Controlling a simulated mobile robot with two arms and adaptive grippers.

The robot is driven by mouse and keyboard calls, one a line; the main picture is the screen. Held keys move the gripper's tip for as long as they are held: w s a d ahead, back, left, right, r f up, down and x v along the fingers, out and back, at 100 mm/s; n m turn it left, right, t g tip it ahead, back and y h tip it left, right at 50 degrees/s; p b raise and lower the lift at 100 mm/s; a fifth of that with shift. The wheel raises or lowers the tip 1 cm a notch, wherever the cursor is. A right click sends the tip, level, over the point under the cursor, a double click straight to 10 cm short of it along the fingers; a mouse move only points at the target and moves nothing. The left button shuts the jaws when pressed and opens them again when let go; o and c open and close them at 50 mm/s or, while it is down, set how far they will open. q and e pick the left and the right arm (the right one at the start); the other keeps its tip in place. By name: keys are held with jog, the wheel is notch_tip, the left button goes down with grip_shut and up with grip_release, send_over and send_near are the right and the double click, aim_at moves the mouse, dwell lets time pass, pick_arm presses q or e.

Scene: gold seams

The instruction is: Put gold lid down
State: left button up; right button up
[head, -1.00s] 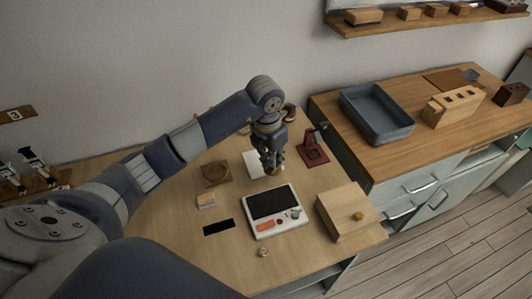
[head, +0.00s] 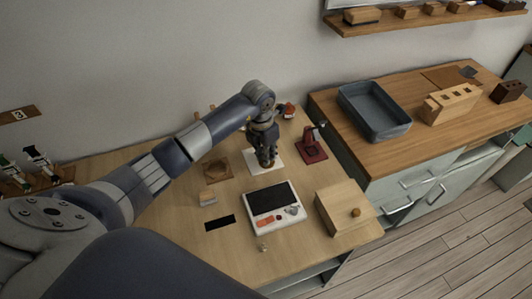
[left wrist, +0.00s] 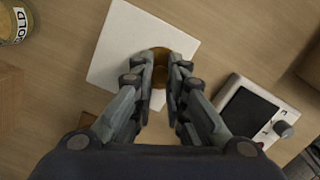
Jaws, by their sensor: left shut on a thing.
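My left gripper (head: 266,162) points down over a white square sheet (head: 251,159) on the wooden table. It is shut on the gold lid, a round golden-brown piece (left wrist: 160,76) seen between the fingers in the left wrist view. The fingers hide part of the lid. The lid overlaps the lower right part of the sheet (left wrist: 120,45) in that view; I cannot tell whether it touches it. A jar with a "GOLD" label (left wrist: 14,24) stands at the upper left of the left wrist view. My right gripper is not in view.
A white device with a dark panel (head: 290,222) lies in front of the sheet. A wooden box (head: 338,211) and a dark red stand (head: 312,152) are to the right. A brown wooden piece (head: 216,170) lies to the left.

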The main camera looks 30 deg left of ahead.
pick_arm(q)
jog(key=o, duration=0.7)
jog(key=shift+r, duration=0.1)
notch_tip(320, 180, up, 12)
jog(key=s+b, duration=0.1)
jog(key=shift+a+b, duration=0.2)
jog(key=shift+b, duration=0.1)
jog(key=shift+s, duration=0.2)
